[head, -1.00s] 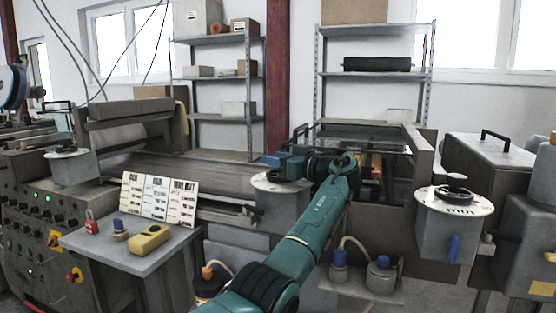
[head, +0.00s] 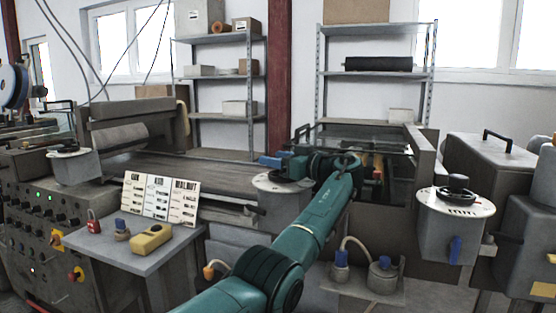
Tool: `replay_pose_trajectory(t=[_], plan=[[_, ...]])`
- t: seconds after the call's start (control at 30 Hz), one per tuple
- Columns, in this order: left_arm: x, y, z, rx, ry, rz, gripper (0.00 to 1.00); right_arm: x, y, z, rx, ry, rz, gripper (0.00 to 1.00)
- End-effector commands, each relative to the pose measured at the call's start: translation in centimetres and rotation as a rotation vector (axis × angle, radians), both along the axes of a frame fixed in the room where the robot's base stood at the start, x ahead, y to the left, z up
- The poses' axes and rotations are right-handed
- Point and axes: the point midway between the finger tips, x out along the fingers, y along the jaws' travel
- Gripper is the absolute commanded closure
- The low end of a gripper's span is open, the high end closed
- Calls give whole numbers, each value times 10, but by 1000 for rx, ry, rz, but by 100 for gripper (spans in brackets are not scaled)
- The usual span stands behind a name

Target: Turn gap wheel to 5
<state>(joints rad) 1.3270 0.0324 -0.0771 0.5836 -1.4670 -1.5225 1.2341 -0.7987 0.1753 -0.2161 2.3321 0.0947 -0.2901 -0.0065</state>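A round pale dial (head: 264,183) with a dark hand wheel sits on a grey housing in the middle of the machine. My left gripper (head: 285,174) is at this wheel, with my teal arm reaching in from the bottom. The wrist hides part of the wheel, and the fingers are too small and dark to tell whether they grip it. Similar dials with dark wheels stand at the right (head: 457,188) and at the far left (head: 66,150). No dial number is readable. My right gripper is not in view.
A small table (head: 140,254) at left holds sign cards (head: 160,198), a yellow device (head: 151,237) and a red padlock (head: 94,221). Blue-capped containers (head: 382,275) stand low, right of my arm. A glass-topped frame (head: 370,138) lies behind the wrist.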

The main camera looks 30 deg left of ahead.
Motion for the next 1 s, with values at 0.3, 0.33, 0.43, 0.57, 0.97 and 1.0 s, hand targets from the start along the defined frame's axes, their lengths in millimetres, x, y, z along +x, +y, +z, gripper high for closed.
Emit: replay_pose_trajectory(t=[0.3, 0.33, 0.43, 0.57, 0.97, 1.0], plan=[[0, -1, -1, -1, 1, -1, 42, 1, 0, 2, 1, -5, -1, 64], [0, -2, -1, -1, 1, -2, 42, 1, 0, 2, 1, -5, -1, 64], [0, -9, -1, -1, 1, -3, 42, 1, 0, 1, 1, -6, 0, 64], [-1, -30, -2, -1, 2, -5, 42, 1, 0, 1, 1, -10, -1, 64], [-7, -113, 0, 0, 1, -4, 42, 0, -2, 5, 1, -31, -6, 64], [-7, -118, 0, -1, 1, -3, 42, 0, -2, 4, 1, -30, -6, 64]])
